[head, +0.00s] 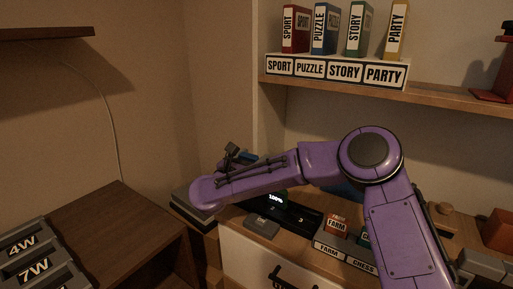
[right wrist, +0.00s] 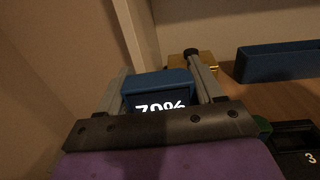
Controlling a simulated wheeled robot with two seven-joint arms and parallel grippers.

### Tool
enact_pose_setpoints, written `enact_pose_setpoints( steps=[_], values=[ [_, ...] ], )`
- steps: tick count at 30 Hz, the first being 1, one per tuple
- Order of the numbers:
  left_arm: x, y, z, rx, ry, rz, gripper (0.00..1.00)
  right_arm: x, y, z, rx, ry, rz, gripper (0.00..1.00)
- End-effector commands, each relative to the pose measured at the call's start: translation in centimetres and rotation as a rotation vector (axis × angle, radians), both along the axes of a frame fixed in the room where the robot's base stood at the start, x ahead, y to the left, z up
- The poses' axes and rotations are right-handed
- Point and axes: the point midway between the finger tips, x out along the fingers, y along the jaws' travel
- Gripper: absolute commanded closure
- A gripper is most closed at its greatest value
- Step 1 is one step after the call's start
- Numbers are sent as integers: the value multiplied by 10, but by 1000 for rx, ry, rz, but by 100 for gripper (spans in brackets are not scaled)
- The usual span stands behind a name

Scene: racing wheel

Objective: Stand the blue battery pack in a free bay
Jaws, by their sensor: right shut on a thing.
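The blue battery pack (right wrist: 158,82) is between the two fingers of my right gripper (right wrist: 165,85) in the right wrist view. Its dark display reads 70%. In the head view my right gripper (head: 236,152) is at the far end of the purple arm, with a little blue behind it. A black dock (head: 305,217) lies below the arm, with a lit 100% display and a bay marked 3. The 3 also shows on the dock's edge in the right wrist view (right wrist: 296,140). The arm hides the other bays. My left gripper is not in view.
A small grey block (head: 262,227) sits in front of the dock. Red FARM box (head: 337,227) stands to the right on a FARM and CHESS rack. A blue bin (right wrist: 280,62) stands behind. A shelf above holds labelled boxes. A wall is close on the left.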

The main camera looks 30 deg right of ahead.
Motion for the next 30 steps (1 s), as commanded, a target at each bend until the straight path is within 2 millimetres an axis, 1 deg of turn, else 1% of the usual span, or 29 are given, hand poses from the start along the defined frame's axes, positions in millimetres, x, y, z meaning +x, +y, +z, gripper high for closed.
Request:
enact_pose_setpoints(
  steps=[1, 4, 13, 18, 30],
  values=[
    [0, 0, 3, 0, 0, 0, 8, 0, -7, 8, 5, -4, -40, 69],
    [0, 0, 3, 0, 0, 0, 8, -1, -14, 9, 12, -3, -75, 69],
    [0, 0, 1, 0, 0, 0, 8, -2, -14, 8, 11, -4, -75, 69],
    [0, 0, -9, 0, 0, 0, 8, -3, -13, 6, 13, -7, -72, 69],
    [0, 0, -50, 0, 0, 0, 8, -3, -13, -41, 12, -4, -71, 69]
  ],
)
